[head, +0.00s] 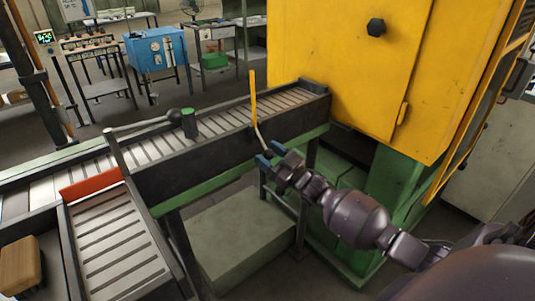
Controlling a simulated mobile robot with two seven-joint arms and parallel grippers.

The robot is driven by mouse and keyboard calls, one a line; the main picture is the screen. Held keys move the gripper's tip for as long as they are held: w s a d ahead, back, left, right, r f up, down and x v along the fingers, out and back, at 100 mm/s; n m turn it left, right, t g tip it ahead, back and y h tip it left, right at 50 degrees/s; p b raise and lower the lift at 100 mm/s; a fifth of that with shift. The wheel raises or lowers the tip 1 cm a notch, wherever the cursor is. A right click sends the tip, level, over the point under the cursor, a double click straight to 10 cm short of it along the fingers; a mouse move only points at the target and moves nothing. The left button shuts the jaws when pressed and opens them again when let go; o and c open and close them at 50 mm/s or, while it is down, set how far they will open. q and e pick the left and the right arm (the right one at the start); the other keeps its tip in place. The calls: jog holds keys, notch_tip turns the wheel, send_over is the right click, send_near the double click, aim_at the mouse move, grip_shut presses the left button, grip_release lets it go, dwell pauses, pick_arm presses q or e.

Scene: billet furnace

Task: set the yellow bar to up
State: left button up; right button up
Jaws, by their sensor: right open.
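The yellow bar (253,97) stands nearly upright at the near side of the roller conveyor, close to the yellow machine. A thin pale rod runs down from its lower end toward my right gripper. My right gripper (269,154) has blue fingertips and is open, just below the bar in the picture. The rod's lower end shows near the gap between the fingertips; I cannot tell whether they touch it. My left gripper is not in view.
The big yellow machine (345,60) stands at the right. A red strip (90,185) edges a slatted chute at the lower left, near a tan block (20,265).

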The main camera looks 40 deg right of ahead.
jog(key=v, duration=1)
jog(key=shift+s, duration=0.15)
jog(key=shift+f, duration=0.1)
jog(key=s+a+f+m+g+h, duration=0.2)
jog(key=s+a+f+g+h, duration=0.3)
jog(key=f, duration=0.4)
jog(key=s+a+f+m+g+h, duration=0.1)
jog(key=s+a+f, duration=0.3)
jog(key=s, duration=0.4)
jog(key=s+a+f+m+g+h, duration=0.1)
jog(key=s+a+f+m+g, duration=0.1)
jog(key=s+a+f, duration=0.3)
jog(key=s+g, duration=0.1)
jog(key=s, duration=0.3)
jog(key=shift+g+h, duration=0.4)
